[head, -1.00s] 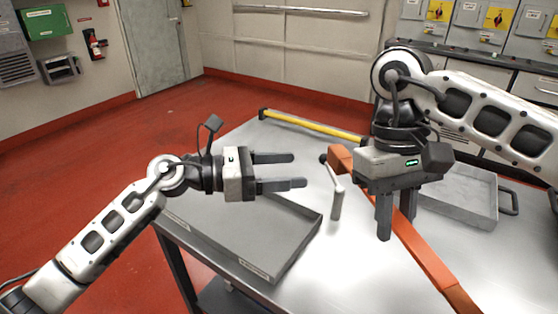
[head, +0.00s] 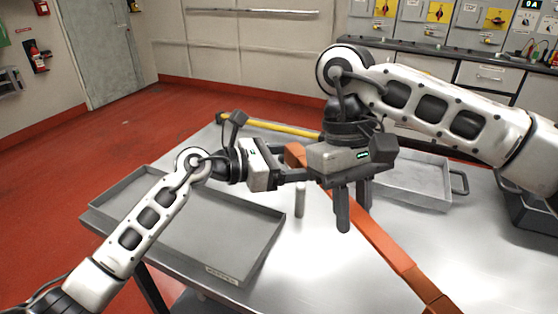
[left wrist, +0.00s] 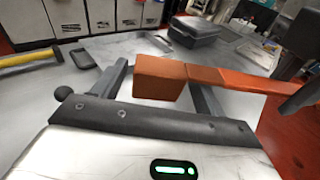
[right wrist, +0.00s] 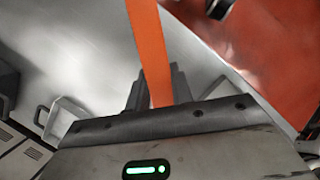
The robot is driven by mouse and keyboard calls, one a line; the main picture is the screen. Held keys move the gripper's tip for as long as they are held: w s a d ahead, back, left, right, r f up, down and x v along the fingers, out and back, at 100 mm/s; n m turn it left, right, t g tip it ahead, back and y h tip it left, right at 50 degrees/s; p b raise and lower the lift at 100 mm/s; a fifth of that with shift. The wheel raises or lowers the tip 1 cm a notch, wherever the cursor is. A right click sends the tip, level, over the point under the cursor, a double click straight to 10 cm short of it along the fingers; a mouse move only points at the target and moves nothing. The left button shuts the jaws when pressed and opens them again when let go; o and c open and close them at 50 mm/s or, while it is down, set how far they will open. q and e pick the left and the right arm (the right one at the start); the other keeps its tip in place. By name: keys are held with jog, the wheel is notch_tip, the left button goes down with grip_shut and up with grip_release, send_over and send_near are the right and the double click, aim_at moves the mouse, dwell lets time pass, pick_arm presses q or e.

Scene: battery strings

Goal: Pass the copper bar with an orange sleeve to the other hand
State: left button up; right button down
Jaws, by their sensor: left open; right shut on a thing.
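The copper bar with an orange sleeve (head: 375,235) runs diagonally above the table, from its far end near the left gripper to its near end at the bottom right. My right gripper (head: 347,228) points down and is shut on the bar; the right wrist view shows the bar (right wrist: 151,45) between its fingers (right wrist: 156,90). My left gripper (head: 298,176) is open at the bar's far end, its fingertips partly hidden behind the right gripper. In the left wrist view, the bar's blunt end (left wrist: 160,80) lies between the spread left fingers (left wrist: 160,88), with gaps visible.
A shallow grey tray (head: 236,268) lies on the metal table (head: 325,275) at left, under the left arm. Another tray (head: 420,200) with a handle stands at right. A yellow-handled tool (head: 270,127) lies along the back edge. A small grey upright post (head: 300,200) stands mid-table.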

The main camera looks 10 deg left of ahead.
pick_arm(q)
jog(key=shift+w+d, duration=0.1)
jog(key=shift+d, duration=0.1)
jog(key=c, duration=1.5)
jog(key=shift+r, duration=0.15)
grip_shut()
pick_arm(e)
jog(key=c, duration=1.1)
grip_release()
jog(key=shift+c, duration=0.2)
jog(key=v, duration=1.2)
